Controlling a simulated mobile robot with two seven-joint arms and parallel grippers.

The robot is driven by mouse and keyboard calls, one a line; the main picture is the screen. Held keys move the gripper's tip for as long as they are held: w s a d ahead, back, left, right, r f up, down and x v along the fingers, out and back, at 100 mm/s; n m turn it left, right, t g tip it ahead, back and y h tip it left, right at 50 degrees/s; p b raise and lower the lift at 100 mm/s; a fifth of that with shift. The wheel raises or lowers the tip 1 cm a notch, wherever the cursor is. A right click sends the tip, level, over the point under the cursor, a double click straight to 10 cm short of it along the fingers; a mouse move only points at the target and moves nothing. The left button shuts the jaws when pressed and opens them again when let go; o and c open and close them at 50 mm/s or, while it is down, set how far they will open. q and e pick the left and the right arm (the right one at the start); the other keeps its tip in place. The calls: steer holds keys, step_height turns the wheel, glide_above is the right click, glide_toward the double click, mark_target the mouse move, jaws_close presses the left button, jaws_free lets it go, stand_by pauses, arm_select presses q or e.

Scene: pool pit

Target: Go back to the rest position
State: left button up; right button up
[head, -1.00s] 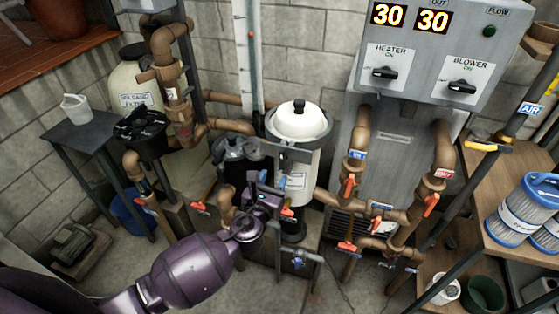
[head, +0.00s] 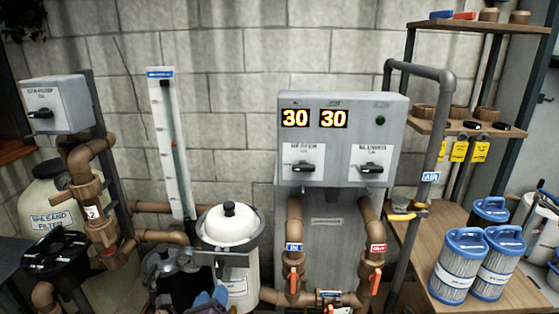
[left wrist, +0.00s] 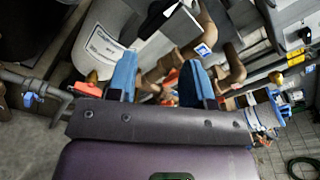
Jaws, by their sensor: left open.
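My left gripper (head: 207,299) shows only in part at the bottom edge of the head view, in front of the dark pump with grey parts (head: 168,272) and lower left of the white-lidded canister (head: 230,224). In the left wrist view its two blue fingers (left wrist: 159,78) stand well apart with nothing held between them. Beyond them lie a white labelled cylinder (left wrist: 104,44) and brown pipework. The rest of my left arm is outside the head view. My right gripper is in neither view.
The grey control box (head: 340,140) reads 30 and 30, above brown pipes with orange valve handles. A sand filter (head: 50,205) stands left. Blue-capped filter cartridges (head: 458,265) stand on a wooden bench at right. A wooden shelf (head: 480,27) is above.

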arm_select(q)
steer(key=s+a+f+n+g+b, duration=0.1)
steer(key=s+a+f+n+g, duration=0.1)
steer(key=s+f+n, duration=0.3)
steer(key=s+a+f+n+g+y+b, duration=0.1)
steer(key=s+a+f+n, duration=0.4)
steer(key=s+n, duration=0.5)
steer(key=s+a+f+n+g+b, duration=0.1)
steer(key=s+a+f+n, duration=0.3)
steer(key=s+n, duration=0.4)
steer(key=n+g, duration=0.1)
steer(key=n, duration=0.5)
steer(key=shift+s+a+f+n+g+y, duration=0.15)
steer(key=shift+s+f+n+g+y, duration=0.15)
steer(key=shift+f, duration=0.1)
